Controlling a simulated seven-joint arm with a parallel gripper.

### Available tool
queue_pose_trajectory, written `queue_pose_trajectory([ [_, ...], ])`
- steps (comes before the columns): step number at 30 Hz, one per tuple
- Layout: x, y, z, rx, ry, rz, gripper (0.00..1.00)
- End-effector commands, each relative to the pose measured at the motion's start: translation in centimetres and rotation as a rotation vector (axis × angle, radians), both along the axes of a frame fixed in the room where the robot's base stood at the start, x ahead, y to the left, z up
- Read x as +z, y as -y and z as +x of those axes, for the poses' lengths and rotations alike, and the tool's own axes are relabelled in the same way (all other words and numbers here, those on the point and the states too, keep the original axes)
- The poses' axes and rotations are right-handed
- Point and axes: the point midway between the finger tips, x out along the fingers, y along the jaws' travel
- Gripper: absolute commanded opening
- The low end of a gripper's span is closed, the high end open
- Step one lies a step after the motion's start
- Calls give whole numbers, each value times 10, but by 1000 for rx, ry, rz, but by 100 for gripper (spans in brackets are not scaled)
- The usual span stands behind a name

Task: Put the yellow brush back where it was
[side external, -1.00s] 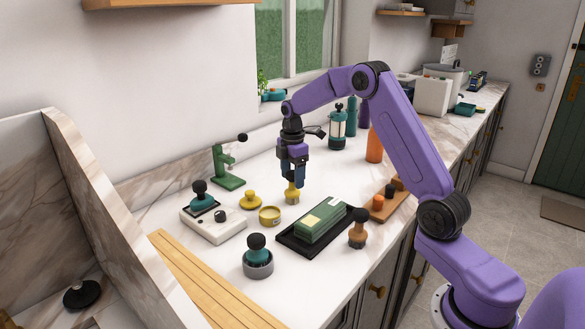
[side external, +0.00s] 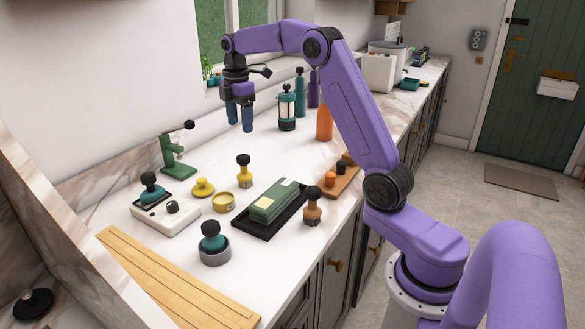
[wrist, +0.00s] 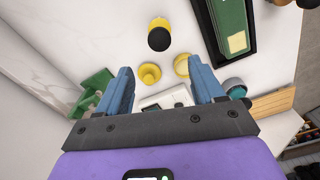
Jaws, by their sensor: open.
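The yellow brush (side external: 244,172), with a black ball knob on top, stands upright on the white marble counter. In the wrist view the brush (wrist: 158,23) shows from above near the top, past my fingertips. My gripper (side external: 240,124) is open and empty, raised above the counter and behind the brush, clear of it. Its two blue fingers (wrist: 160,84) are spread apart in the wrist view. A yellow knobbed disc (side external: 203,188) and an open yellow tin (side external: 223,202) sit just left of the brush and in front of it.
A black tray (side external: 268,228) with a green box lies in front of the brush. A green lever stand (side external: 177,170), a white scale-like block (side external: 166,220) and a teal brush in a grey cup (side external: 214,252) stand nearby. Bottles (side external: 287,108) stand behind, right of my gripper.

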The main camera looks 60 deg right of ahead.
Motion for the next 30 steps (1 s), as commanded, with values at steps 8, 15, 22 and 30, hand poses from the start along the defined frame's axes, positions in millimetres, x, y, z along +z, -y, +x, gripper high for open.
queue_pose_trajectory([
  [8, 2, -77, -28, -10, 4, 1, 68],
  [15, -2, -158, -95, -44, 10, 5, 68],
  [22, -13, -207, -179, -74, 15, 12, 68],
  [30, -34, -224, -286, -111, 16, 22, 68],
])
